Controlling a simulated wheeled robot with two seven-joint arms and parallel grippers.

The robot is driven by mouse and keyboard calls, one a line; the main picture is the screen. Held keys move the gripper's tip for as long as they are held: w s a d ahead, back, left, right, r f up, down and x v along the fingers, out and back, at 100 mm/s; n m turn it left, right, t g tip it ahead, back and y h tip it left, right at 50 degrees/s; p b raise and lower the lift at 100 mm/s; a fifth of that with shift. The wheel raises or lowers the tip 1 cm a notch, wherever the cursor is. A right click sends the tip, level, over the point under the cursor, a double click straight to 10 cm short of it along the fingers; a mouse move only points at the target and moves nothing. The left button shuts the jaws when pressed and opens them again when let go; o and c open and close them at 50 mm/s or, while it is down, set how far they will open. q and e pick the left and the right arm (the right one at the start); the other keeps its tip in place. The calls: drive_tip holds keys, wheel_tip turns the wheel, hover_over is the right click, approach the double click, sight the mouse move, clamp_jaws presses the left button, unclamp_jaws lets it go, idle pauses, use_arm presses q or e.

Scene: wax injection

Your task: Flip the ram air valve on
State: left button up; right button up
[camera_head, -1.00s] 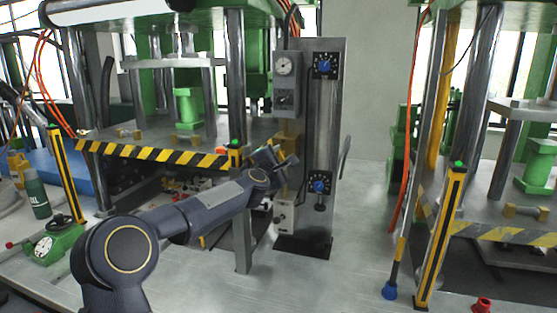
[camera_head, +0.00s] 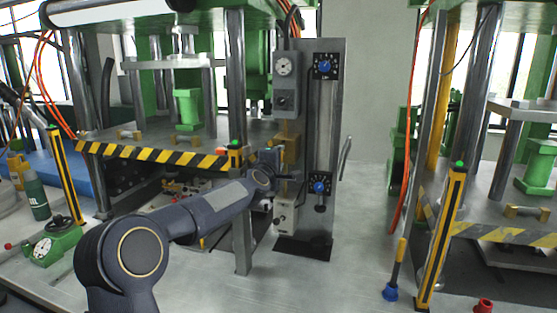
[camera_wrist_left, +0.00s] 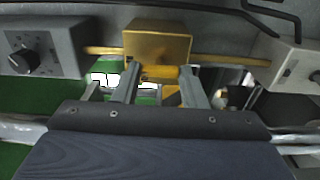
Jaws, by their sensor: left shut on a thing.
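The ram air valve shows in the left wrist view as a brass block (camera_wrist_left: 157,42) on a thin brass pipe, with a short yellow handle (camera_wrist_left: 160,73) on its near side. My left gripper (camera_wrist_left: 160,80) has its two fingers on either side of this handle and is shut on it. In the head view my left gripper (camera_head: 275,160) is at the left side of the grey control panel (camera_head: 325,130), between the upper gauge box and the lower white box. The valve's contact with the fingers is hard to see there. My right gripper is not in view.
A grey box with a black knob (camera_wrist_left: 25,60) is left of the valve in the wrist view, and a white box (camera_wrist_left: 298,62) is right. The panel carries two blue knobs, upper (camera_head: 324,66) and lower (camera_head: 319,187). A striped press edge (camera_head: 150,153) lies left of the gripper.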

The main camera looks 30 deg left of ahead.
use_arm(q)
drive_tip(key=shift+f, duration=0.1)
drive_tip(key=o, duration=1)
drive_tip(key=b+v, duration=0.3)
drive_tip(key=v, duration=0.4)
drive_tip(key=shift+s, duration=0.4)
drive_tip(key=shift+d, duration=0.15)
